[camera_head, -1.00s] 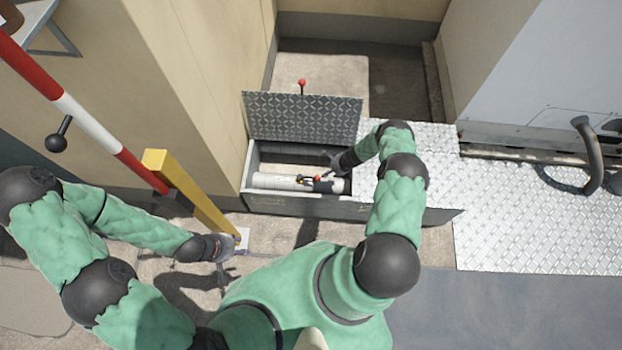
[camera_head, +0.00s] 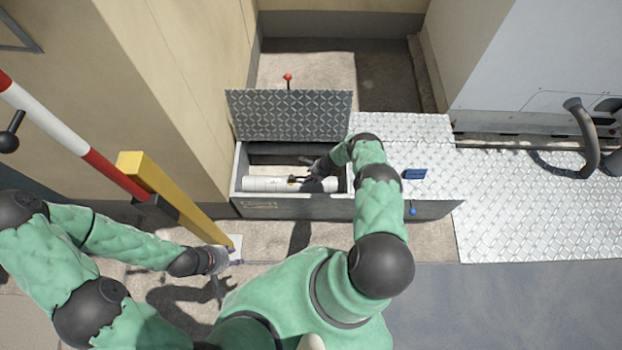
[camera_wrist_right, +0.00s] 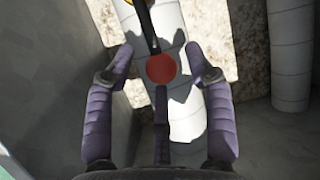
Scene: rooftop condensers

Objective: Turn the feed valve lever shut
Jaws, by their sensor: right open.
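The valve lever (camera_wrist_right: 150,35) is a dark bar with a round red knob (camera_wrist_right: 162,68) at its end, lying over a white pipe (camera_wrist_right: 187,105) in the right wrist view. My right gripper (camera_wrist_right: 159,52) is open, with the knob between its spread fingers; I cannot tell if they touch it. In the head view my right gripper (camera_head: 318,172) reaches into the open floor box (camera_head: 300,207), over the pipe (camera_head: 262,184), and hides the red knob. My left gripper (camera_head: 222,260) is low by the yellow post, its fingers unclear.
The box's tread-plate lid (camera_head: 290,115) stands open, with a red-knobbed handle (camera_head: 287,77) behind. A yellow post (camera_head: 175,195) and a red-white bar (camera_head: 62,135) stand at left. A blue tag (camera_head: 414,174) and blue knob (camera_head: 411,211) are right of my arm.

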